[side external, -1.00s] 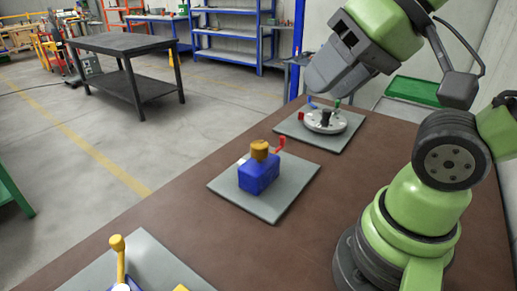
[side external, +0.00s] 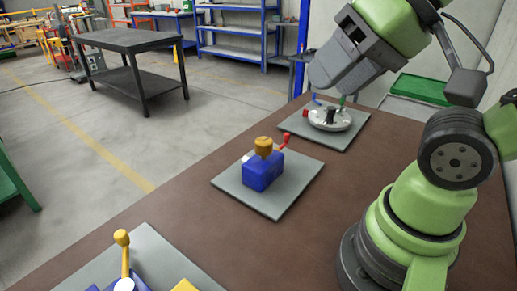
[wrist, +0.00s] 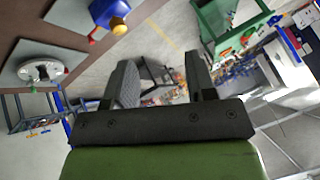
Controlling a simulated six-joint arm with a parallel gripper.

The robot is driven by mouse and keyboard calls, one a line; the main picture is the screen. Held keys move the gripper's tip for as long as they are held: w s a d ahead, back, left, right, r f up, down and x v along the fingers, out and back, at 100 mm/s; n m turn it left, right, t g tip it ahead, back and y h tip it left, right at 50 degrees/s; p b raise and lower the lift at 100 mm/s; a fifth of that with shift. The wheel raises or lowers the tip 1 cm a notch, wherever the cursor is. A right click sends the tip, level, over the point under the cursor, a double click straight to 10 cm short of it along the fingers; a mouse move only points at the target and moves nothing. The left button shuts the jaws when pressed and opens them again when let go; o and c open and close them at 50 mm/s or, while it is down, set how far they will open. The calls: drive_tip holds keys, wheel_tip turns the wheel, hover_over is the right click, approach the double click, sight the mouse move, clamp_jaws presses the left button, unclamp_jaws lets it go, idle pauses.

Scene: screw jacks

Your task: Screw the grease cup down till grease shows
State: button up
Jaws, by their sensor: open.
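The grease cup appears to be the brass-coloured cap (side external: 264,146) on top of a blue block (side external: 262,172). The block stands on a grey plate (side external: 238,191) in the middle of the brown table, with a red-tipped lever (side external: 285,139) beside the cap. The cap also shows in the wrist view (wrist: 118,25) at the top, tilted by the camera angle. No grease can be made out. My gripper (side external: 318,84) is in the air above and to the right of the block, well apart from it. In the wrist view its two fingers (wrist: 162,68) are spread with nothing between them.
A round metal disc fixture (side external: 330,119) with small coloured knobs sits on a far plate. A yellow-knobbed lever (side external: 123,256) on another blue part stands at the near left. A green tray (side external: 420,88) lies at the back right. Bare table separates the plates.

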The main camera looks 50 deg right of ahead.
drive_tip(key=shift+o, duration=1.2)
drive_tip(key=shift+w+r, duration=0.1)
drive_tip(key=shift+w, duration=0.1)
drive_tip(key=n+g+h, duration=0.5)
drive_tip(key=n+g, duration=0.6)
hover_over(264, 141)
drive_tip(key=w+a, duration=0.2)
drive_tip(key=w, duration=0.1)
wheel_tip(264, 141, down, 13)
drive_tip(key=x, duration=0.9)
drive_tip(key=shift+a+f, duration=0.1)
drive_tip(key=shift+f, duration=0.2)
drive_tip(key=shift+c, duration=0.3)
drive_tip(key=c, duration=0.9)
